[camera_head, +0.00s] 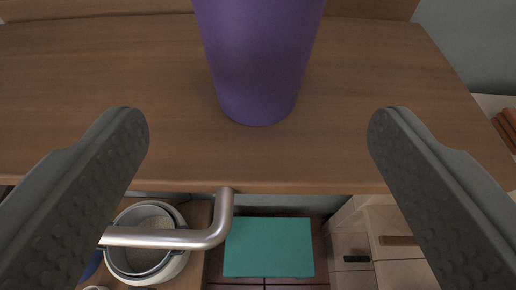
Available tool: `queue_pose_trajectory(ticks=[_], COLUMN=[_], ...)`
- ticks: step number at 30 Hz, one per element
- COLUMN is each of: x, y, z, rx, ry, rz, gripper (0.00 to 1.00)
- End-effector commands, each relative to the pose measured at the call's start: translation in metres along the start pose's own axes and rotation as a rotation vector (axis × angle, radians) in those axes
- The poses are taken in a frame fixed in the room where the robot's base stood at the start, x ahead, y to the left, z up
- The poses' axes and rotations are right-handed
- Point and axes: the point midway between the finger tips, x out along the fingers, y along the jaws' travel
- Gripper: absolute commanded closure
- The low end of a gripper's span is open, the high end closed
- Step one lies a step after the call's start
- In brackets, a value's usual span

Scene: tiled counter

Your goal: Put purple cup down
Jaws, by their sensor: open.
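The purple cup (258,60) stands upright on a brown wooden surface (120,90). Its upper part is cut off by the top of the view. My gripper (258,130) is open, with one grey finger at the left and one at the right of the view. The cup's base shows between and beyond the two fingertips, with clear space on both sides. The fingers do not touch the cup.
Below the wooden surface's front edge is a bent metal bar (190,236). Lower down are white pots (148,245), a teal panel (268,247) and light wooden drawers (385,245) with dark handles. The wooden surface beside the cup is bare.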

Motion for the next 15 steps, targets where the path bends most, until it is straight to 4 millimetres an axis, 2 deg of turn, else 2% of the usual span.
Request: queue_pose_trajectory(ticks=[3, 11, 15], x=[-0.013, -0.028, -0.044], y=[0.000, 0.000, 0.000], z=[-0.001, -0.001, -0.005], rx=[0.000, 0.001, 0.002], ry=[0.002, 0.002, 0.024], rz=[0.000, 0.000, 0.001], gripper=[0.22, 0.22, 0.22])
